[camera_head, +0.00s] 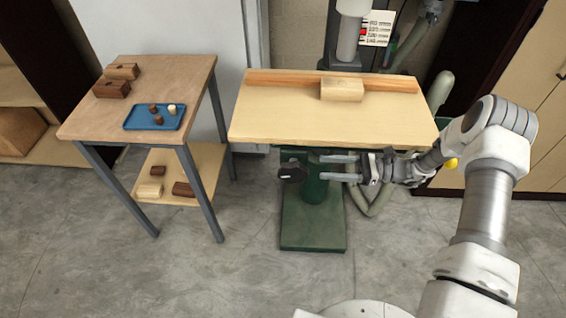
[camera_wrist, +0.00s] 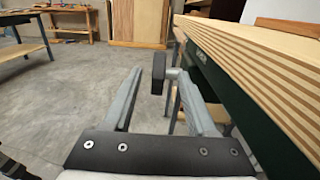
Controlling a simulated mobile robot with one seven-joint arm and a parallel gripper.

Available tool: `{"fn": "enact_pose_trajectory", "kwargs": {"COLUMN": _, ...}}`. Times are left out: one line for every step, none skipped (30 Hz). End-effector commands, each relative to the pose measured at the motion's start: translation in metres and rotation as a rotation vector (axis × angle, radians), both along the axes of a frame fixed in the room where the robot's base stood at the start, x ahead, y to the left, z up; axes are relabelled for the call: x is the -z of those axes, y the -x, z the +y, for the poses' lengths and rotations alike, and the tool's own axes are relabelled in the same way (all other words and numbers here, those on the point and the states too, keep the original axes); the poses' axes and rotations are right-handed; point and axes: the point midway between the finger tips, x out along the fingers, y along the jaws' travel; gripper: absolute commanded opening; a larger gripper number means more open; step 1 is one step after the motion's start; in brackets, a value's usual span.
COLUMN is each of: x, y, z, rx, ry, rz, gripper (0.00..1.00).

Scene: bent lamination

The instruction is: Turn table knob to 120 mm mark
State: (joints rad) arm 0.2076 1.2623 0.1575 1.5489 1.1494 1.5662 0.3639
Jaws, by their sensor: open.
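The table knob (camera_head: 293,172) is a black round knob on the green machine, under the front edge of the light wood machine table (camera_head: 330,128). In the wrist view the knob (camera_wrist: 158,73) shows edge-on as a dark disc on a short metal shaft, ahead of and between the fingers. My gripper (camera_head: 322,168) is open and empty, below the table's front edge, with its fingers pointing left toward the knob. Both fingers (camera_wrist: 157,92) show in the wrist view; I cannot see contact with the knob. A scale plate (camera_head: 377,28) with red and black marks stands behind the table; its pointer reading is too small to tell.
A wood block (camera_head: 342,90) lies against the fence (camera_head: 290,79) on the machine table. A side table (camera_head: 75,128) at left holds brown blocks and a blue tray (camera_head: 140,126) with small pegs. The green base (camera_head: 313,225) stands below. Floor in front is clear.

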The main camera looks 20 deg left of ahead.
Motion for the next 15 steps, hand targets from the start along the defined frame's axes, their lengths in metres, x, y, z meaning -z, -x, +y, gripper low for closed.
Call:
{"fn": "enact_pose_trajectory", "kwargs": {"x": -0.002, "y": 0.004, "z": 0.013, "rx": -0.005, "ry": 0.000, "rz": 0.003, "gripper": 0.57}}
{"fn": "enact_pose_trajectory", "kwargs": {"x": -0.002, "y": 0.006, "z": 0.019, "rx": -0.005, "ry": 0.000, "rz": 0.004, "gripper": 0.57}}
{"fn": "enact_pose_trajectory", "kwargs": {"x": -0.002, "y": 0.008, "z": 0.028, "rx": -0.005, "ry": 0.000, "rz": 0.003, "gripper": 0.57}}
{"fn": "enact_pose_trajectory", "kwargs": {"x": -0.002, "y": 0.009, "z": 0.034, "rx": -0.005, "ry": 0.000, "rz": 0.002, "gripper": 0.57}}
{"fn": "enact_pose_trajectory", "kwargs": {"x": -0.002, "y": 0.011, "z": 0.041, "rx": -0.005, "ry": 0.000, "rz": 0.002, "gripper": 0.57}}
{"fn": "enact_pose_trajectory", "kwargs": {"x": -0.002, "y": 0.013, "z": 0.049, "rx": -0.005, "ry": 0.000, "rz": 0.003, "gripper": 0.57}}
{"fn": "enact_pose_trajectory", "kwargs": {"x": -0.002, "y": 0.015, "z": 0.056, "rx": -0.005, "ry": 0.000, "rz": 0.003, "gripper": 0.57}}
{"fn": "enact_pose_trajectory", "kwargs": {"x": -0.002, "y": 0.016, "z": 0.062, "rx": -0.005, "ry": 0.000, "rz": 0.003, "gripper": 0.57}}
{"fn": "enact_pose_trajectory", "kwargs": {"x": -0.002, "y": 0.018, "z": 0.070, "rx": -0.005, "ry": 0.000, "rz": 0.002, "gripper": 0.57}}
{"fn": "enact_pose_trajectory", "kwargs": {"x": -0.002, "y": 0.020, "z": 0.077, "rx": -0.005, "ry": 0.000, "rz": 0.002, "gripper": 0.57}}
{"fn": "enact_pose_trajectory", "kwargs": {"x": -0.002, "y": 0.021, "z": 0.082, "rx": -0.004, "ry": -0.001, "rz": 0.001, "gripper": 0.57}}
{"fn": "enact_pose_trajectory", "kwargs": {"x": -0.001, "y": 0.023, "z": 0.090, "rx": -0.005, "ry": -0.001, "rz": 0.001, "gripper": 0.57}}
{"fn": "enact_pose_trajectory", "kwargs": {"x": -0.001, "y": 0.024, "z": 0.095, "rx": -0.004, "ry": -0.001, "rz": 0.002, "gripper": 0.57}}
{"fn": "enact_pose_trajectory", "kwargs": {"x": -0.001, "y": 0.025, "z": 0.099, "rx": -0.004, "ry": -0.001, "rz": 0.002, "gripper": 0.57}}
{"fn": "enact_pose_trajectory", "kwargs": {"x": -0.001, "y": 0.027, "z": 0.105, "rx": -0.004, "ry": -0.001, "rz": 0.002, "gripper": 0.57}}
